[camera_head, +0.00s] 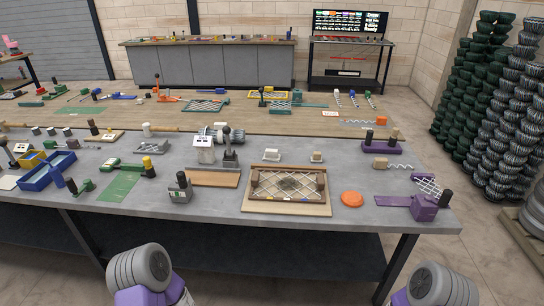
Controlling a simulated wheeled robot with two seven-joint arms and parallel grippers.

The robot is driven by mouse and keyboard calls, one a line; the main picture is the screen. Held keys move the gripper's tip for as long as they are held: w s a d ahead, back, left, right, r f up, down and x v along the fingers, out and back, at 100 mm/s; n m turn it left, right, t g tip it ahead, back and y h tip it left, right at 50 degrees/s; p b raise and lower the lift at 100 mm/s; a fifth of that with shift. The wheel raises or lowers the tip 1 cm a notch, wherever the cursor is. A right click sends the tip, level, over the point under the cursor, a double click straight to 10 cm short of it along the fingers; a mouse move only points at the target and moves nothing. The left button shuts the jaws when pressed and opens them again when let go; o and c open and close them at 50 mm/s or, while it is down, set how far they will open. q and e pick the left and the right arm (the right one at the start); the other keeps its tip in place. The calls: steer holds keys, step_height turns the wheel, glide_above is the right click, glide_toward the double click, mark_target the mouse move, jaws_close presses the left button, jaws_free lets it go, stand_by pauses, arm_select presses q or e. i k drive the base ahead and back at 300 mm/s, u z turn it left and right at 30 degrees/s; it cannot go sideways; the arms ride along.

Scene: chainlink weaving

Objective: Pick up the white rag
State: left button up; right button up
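A flat whitish piece (8,182) lies on the grey worktable at the far left, just left of the blue tray and partly cut off by the picture edge. It may be the white rag, but it is too small to be sure. No other cloth is clearly visible. Only rounded grey and purple parts of my two arms show at the bottom edge, in front of the table. Neither gripper shows, so I cannot see their fingers.
The grey worktable (225,205) holds a blue tray (45,178), a green mat (118,187), a wooden frame with mesh (262,186), an orange disc (352,199) and a purple fixture (424,208). Wire rolls (508,130) stand at the right. The front middle edge is mostly clear.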

mark_target(270, 155)
steer(key=u, duration=0.6)
steer(key=i, duration=0.95)
steer(key=z, duration=0.15)
